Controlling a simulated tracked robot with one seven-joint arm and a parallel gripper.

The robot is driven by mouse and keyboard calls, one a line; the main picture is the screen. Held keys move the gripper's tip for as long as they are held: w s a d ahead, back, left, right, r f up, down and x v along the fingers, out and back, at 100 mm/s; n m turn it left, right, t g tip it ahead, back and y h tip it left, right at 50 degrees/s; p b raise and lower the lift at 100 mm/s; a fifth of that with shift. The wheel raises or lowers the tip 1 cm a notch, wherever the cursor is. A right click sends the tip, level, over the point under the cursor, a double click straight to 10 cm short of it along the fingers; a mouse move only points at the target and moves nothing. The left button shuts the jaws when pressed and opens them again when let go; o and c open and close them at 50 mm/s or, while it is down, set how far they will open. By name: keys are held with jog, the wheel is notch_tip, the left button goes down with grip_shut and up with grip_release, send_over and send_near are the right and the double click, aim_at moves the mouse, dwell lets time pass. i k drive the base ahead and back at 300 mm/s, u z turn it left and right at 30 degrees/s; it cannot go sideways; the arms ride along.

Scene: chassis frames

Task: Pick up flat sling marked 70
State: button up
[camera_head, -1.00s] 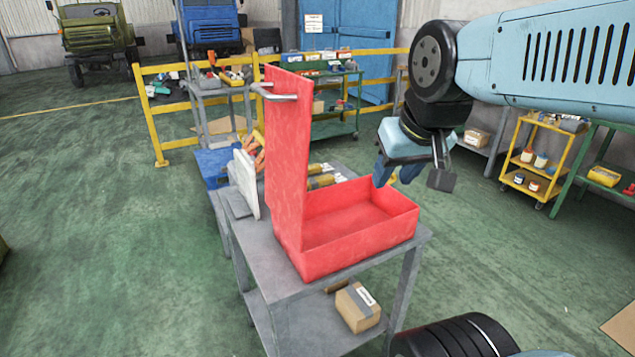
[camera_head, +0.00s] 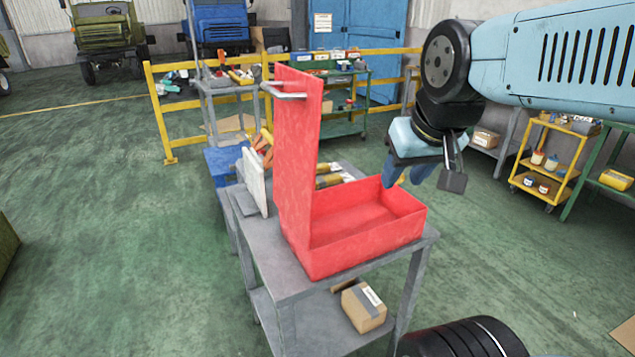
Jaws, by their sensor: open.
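No marking 70 is readable, and I cannot tell which thing is the flat sling. An orange bundle (camera_head: 262,146) lies partly hidden behind a white upright panel (camera_head: 254,182) on the grey table, left of the red box lid. Yellow-and-dark items (camera_head: 330,180) lie behind the red box (camera_head: 368,245), partly covered by its lid. The box is open and its visible floor looks empty. My gripper (camera_head: 408,172) hangs above and behind the box's right rear corner, open, with blue fingers and nothing seen between them.
The red lid (camera_head: 295,160) stands upright and blocks part of the view. The grey table (camera_head: 268,268) has a cardboard box (camera_head: 363,307) on its lower shelf. Yellow railing (camera_head: 160,110), a yellow cart (camera_head: 545,160) and green shelving stand behind. The green floor at left is clear.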

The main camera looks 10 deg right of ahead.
aim_at(328, 181)
jog(key=z, duration=1.15)
jog(key=i, duration=0.1)
jog(key=u, duration=2.95)
jog(key=k, duration=0.7)
jog(key=z, duration=1.8)
jog(key=i, duration=1)
jog(key=z, duration=0.05)
